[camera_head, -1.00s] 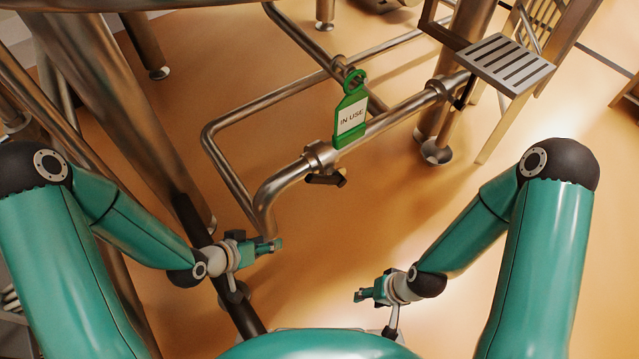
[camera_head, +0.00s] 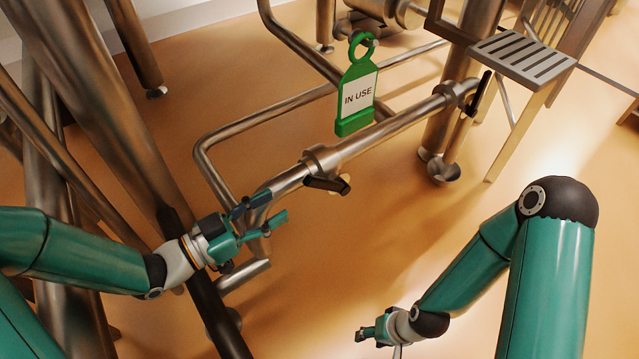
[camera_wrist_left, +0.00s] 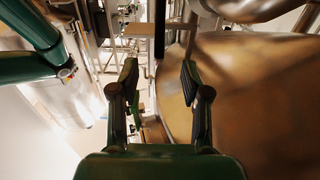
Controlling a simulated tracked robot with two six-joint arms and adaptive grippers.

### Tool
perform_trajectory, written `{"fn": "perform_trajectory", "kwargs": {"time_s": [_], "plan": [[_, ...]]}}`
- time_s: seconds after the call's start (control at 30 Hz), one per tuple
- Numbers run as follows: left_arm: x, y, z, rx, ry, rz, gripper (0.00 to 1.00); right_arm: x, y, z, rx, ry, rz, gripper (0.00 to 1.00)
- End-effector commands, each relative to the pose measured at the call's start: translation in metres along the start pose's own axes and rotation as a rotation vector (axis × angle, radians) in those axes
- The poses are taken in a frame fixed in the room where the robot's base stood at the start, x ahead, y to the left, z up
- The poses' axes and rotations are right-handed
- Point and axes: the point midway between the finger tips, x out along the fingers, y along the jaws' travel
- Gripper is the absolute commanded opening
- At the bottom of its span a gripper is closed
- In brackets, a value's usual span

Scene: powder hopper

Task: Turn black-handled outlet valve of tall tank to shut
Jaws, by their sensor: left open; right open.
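A steel pipe carries a valve with a short dark handle (camera_head: 327,185), just below a pipe clamp. A second long black handle (camera_head: 481,93) stands at the pipe's far right end, beside a steel post. I cannot tell which one serves the tall tank. My left gripper (camera_head: 277,207) is open and empty, left of and below the short handle, apart from it. In the left wrist view its fingers (camera_wrist_left: 160,75) are spread with nothing held between them. My right gripper (camera_head: 362,334) is open and empty at the bottom, well away from both handles.
A bent lower pipe (camera_head: 240,125) runs behind. Thick steel legs (camera_head: 125,130) crowd the left. A slatted step (camera_head: 522,60) stands at upper right. The floor (camera_head: 360,250) between my arms is clear.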

Motion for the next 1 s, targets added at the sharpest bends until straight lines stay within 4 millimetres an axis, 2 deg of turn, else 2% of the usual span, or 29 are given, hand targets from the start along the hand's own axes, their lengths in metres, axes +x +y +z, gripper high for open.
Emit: {"fn": "perform_trajectory", "kwargs": {"time_s": [0.03, 0.3, 0.5, 0.7, 0.97, 1.0], "plan": [[0.013, 0.002, 0.002, 0.003, 0.001, 0.007, 0.47, 0.005, 0.002, 0.0, 0.0, 0.0, 0.0, 0.47], [0.071, 0.001, 0.003, 0.002, 0.0, 0.005, 0.47, 0.017, 0.006, 0.0, 0.0, 0.0, 0.0, 0.47], [0.1, 0.0, 0.002, 0.001, 0.0, 0.001, 0.47, 0.022, 0.008, 0.0, 0.0, 0.0, 0.0, 0.47], [0.112, 0.0, 0.001, 0.0, -0.001, -0.001, 0.47, 0.023, 0.008, 0.0, 0.0, 0.0, 0.0, 0.47], [0.113, -0.001, 0.0, -0.001, -0.001, -0.002, 0.47, 0.023, 0.008, 0.0, 0.0, 0.0, 0.0, 0.47], [0.113, -0.001, 0.0, -0.001, -0.001, -0.002, 0.44, 0.023, 0.008, 0.0, 0.0, 0.0, 0.0, 0.47]]}}
